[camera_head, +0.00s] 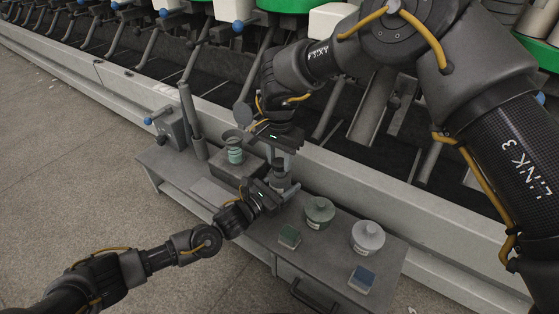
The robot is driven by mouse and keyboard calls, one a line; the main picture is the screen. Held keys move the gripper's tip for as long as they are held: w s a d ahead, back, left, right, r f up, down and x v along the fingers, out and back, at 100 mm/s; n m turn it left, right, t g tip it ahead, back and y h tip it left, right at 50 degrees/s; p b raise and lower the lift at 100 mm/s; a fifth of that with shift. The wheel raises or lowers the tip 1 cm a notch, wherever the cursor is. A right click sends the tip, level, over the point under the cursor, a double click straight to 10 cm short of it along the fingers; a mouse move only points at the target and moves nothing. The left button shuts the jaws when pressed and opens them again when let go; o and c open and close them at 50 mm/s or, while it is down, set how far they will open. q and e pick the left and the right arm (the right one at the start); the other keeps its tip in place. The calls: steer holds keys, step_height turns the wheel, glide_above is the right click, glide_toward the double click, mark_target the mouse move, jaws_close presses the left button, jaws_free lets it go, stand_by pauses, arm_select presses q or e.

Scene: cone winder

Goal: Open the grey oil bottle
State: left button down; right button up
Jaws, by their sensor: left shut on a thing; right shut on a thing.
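The grey oil bottle (279,180) stands upright near the middle of the small grey table, mostly covered by my grippers. My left gripper (275,198) comes in from the lower left and is shut on the lower body of the bottle. My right gripper (277,143) reaches down from above and is shut at the top of the bottle. The cap is hidden between its fingers, so I cannot tell whether it is loose.
On the grey table (215,192) stand a green lidded jar (319,214) and a pale lidded jar (367,238), with a green box (289,236) and a blue box (361,279) in front. A green coil (235,152) is at the left. The winder (345,165) runs behind.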

mark_target(280, 162)
steer(key=shift+r, duration=0.3)
steer(key=shift+r, duration=2)
arm_select(q)
steer(key=shift+c, duration=2.2)
jaws_free()
steer(key=p+v, duration=0.6)
steer(key=v, duration=0.4)
steer(key=shift+s+a+r, duration=0.1)
steer(key=shift+s+a, duration=0.6)
steer(key=shift+s, duration=0.05)
arm_select(e)
step_height(280, 162, up, 6)
steer(key=shift+r, duration=0.2)
